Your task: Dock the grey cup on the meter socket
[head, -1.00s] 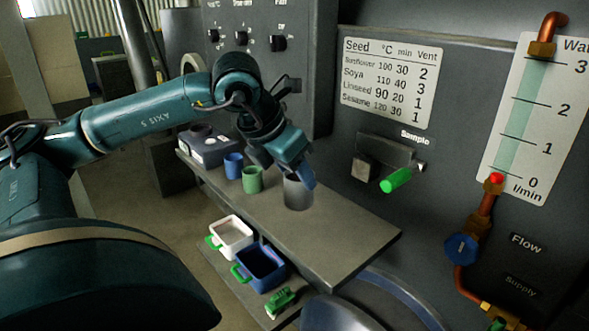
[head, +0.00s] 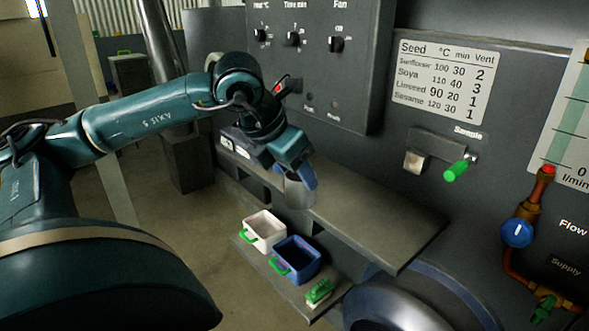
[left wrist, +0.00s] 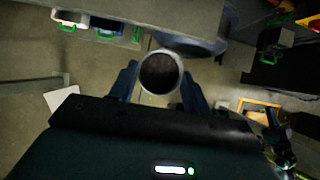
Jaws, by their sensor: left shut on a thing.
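The grey cup (head: 299,191) is upright in my left gripper (head: 300,178), which is shut on it. In the left wrist view the cup (left wrist: 161,73) is seen from above, open end up, between the two fingers (left wrist: 160,90). It is over the floor, just off the front edge of the shelf (head: 375,222). The meter, a grey box with white displays (head: 230,146), stands farther left on the shelf, partly behind my left arm. Its socket is hidden by the gripper. My right gripper does not show.
A white bin (head: 264,229) and a blue bin (head: 297,261) with green handles stand on a lower ledge, beside a green object (head: 319,291). The shelf's right part is bare. The machine panel with a green-handled sample tap (head: 457,171) rises behind.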

